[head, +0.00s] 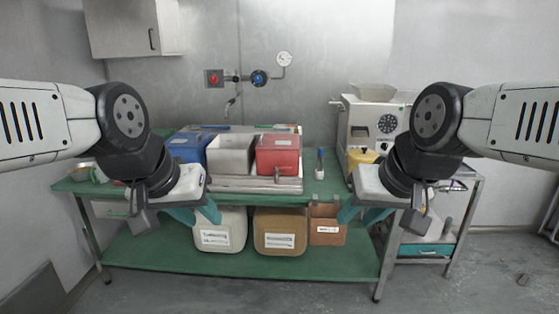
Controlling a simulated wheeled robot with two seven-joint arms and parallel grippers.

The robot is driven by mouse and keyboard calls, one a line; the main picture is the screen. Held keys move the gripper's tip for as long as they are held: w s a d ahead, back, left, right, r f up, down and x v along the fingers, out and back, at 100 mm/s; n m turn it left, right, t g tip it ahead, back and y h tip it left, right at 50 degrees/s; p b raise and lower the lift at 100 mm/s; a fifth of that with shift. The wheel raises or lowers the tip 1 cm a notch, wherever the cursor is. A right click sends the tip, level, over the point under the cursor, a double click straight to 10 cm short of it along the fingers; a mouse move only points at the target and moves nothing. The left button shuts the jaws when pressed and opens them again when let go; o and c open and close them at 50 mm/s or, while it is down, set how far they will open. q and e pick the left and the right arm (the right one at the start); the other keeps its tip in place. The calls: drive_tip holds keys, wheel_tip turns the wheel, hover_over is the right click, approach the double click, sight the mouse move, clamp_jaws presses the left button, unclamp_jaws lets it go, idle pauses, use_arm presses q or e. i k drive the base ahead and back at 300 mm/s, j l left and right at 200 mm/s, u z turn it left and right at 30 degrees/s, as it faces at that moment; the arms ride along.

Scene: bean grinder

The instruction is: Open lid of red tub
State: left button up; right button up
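My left gripper (196,217) is in front of the table, left of and nearer than the red tub. Its teal fingers are apart with nothing between them. My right gripper (362,217) is in front of the table, right of the red tub, also with its teal fingers apart and empty. Neither gripper touches the tub.
A grey-white tub (230,157) and a blue tub (190,147) stand left of the red tub. A grinder machine (374,122) stands at the right. A marker-like item (320,164) stands between. Labelled bins (280,231) fill the lower shelf. A wall pipe with valves (258,78) is behind.

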sight(284, 142)
drive_tip(key=i+u, duration=0.15)
drive_tip(key=i, duration=0.35)
drive_tip(key=i+l+u, duration=0.15)
drive_tip(key=i, duration=0.3)
drive_tip(key=i+l+u, duration=0.2)
drive_tip(key=i, duration=0.3)
drive_tip(key=i+l+u, duration=0.15)
drive_tip(key=i, duration=0.3)
